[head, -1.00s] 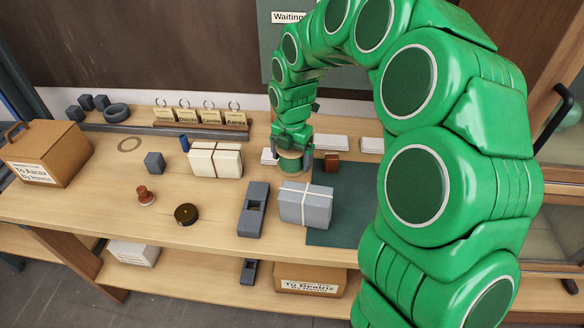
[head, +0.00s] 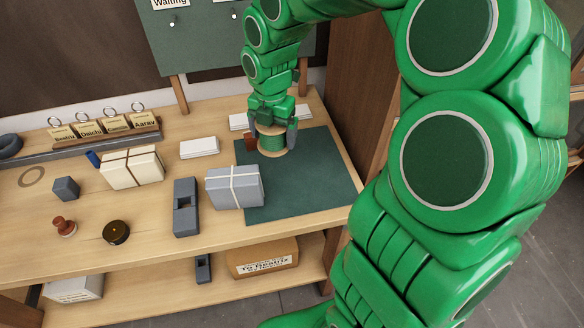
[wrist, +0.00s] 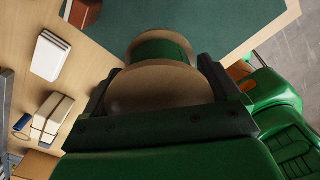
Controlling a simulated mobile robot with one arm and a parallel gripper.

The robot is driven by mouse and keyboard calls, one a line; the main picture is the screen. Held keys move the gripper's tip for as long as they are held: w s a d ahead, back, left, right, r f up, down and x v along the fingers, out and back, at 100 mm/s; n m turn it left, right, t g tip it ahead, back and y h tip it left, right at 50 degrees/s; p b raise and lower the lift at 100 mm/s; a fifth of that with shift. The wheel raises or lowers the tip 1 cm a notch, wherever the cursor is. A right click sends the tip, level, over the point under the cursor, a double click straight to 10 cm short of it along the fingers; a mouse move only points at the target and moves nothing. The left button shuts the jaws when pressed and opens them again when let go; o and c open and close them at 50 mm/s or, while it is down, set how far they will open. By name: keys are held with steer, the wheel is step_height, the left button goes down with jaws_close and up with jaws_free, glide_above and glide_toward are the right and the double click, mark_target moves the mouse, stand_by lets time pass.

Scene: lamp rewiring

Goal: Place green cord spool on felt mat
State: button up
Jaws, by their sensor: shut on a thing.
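The green cord spool (head: 271,140) has green cord between pale wooden flanges. My gripper (head: 273,134) is shut on it, with a dark finger on each side. In the head view the spool appears over the back part of the dark green felt mat (head: 305,185). I cannot tell whether it touches the mat. In the wrist view the spool (wrist: 160,85) is between the fingers, with the mat (wrist: 215,25) beyond it. A grey parcel with white string (head: 235,187) overlaps the mat's left edge.
A reddish-brown block (head: 250,142) stands just left of the spool. White card stacks (head: 199,147), a cream parcel (head: 132,168) and a dark grey tool (head: 186,207) lie left of the mat. The mat's front and right are clear.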

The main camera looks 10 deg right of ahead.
steer(key=s+d+r+m, duration=0.1)
steer(key=s+d+m, duration=0.1)
steer(key=s+d, duration=0.5)
glide_above(301, 151)
steer(key=shift+s+a+f, duration=0.1)
steer(key=shift+s+f, duration=0.05)
steer(key=shift+f, duration=2.2)
steer(key=shift+s+f, duration=0.15)
steer(key=shift+f, duration=2.2)
steer(key=shift+w+f, duration=0.25)
steer(key=shift+f, duration=1.55)
steer(key=shift+f, duration=0.1)
steer(key=o, duration=1.1)
steer(key=shift+c, duration=0.2)
